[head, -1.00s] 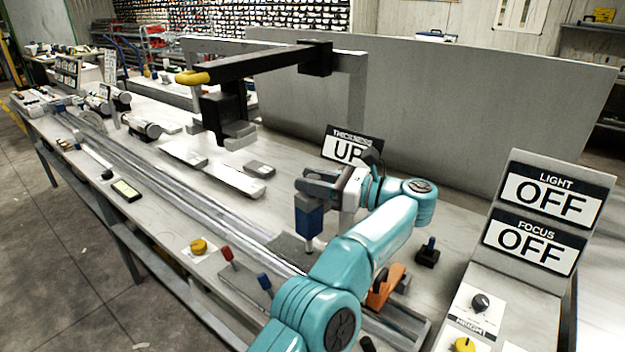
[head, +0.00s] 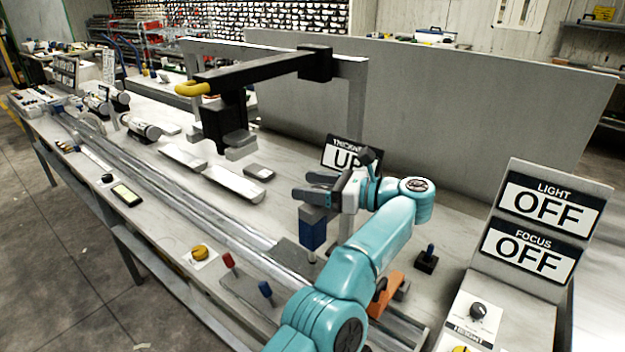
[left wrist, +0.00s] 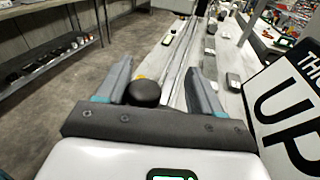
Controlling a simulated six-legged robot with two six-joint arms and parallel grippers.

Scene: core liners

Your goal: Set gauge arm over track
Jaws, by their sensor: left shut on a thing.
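The gauge has a blue block-shaped head (head: 313,235) with a thin pale tip, hanging over a grey plate beside the silver track (head: 215,222). A pale post (head: 347,226) stands behind it. My left gripper (head: 306,187) is just above the blue head and hides most of the gauge arm. In the left wrist view, a round black knob (left wrist: 143,93) sits between the fingers of this gripper, which is shut on it. A sign (head: 345,158) behind reads "UP". My right gripper is not in view.
Red (head: 228,260) and blue (head: 265,289) knobs stand along the front. Light and focus signs (head: 540,220) at right read OFF. An orange piece (head: 387,293) lies behind my arm.

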